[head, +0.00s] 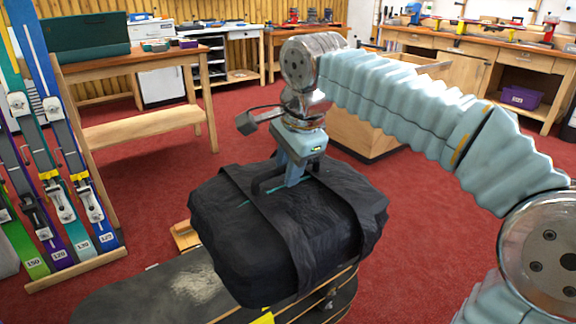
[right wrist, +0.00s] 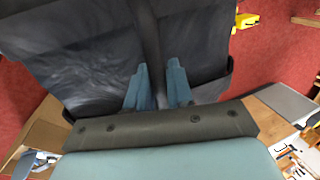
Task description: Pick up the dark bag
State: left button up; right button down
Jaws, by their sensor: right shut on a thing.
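The dark bag (head: 300,240) is a black, soft, boxy bag with straps, in the middle of the head view. My right gripper (head: 290,182) is above it, fingers pointing down, shut on the bag's strap or handle at the top. In the right wrist view the bag (right wrist: 85,60) fills the upper part, and the gripper's two blue fingers (right wrist: 158,88) show against it with dark strap material between them. The bag hides part of the board below it. I cannot tell whether the bag touches that board. My left gripper is not in view.
A dark snowboard-like board (head: 140,295) lies below the bag. A rack of skis (head: 60,190) stands at the left. A wooden bench (head: 150,60) is behind, and a workbench (head: 470,42) runs along the back right. Red carpet (head: 420,240) is open at the right.

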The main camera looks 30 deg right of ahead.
notch_tip(320, 180, up, 13)
jog(key=p, duration=0.6)
jog(key=shift+s+a+f, duration=0.2)
jog(key=shift+s+a, duration=0.05)
jog(key=shift+s, duration=0.3)
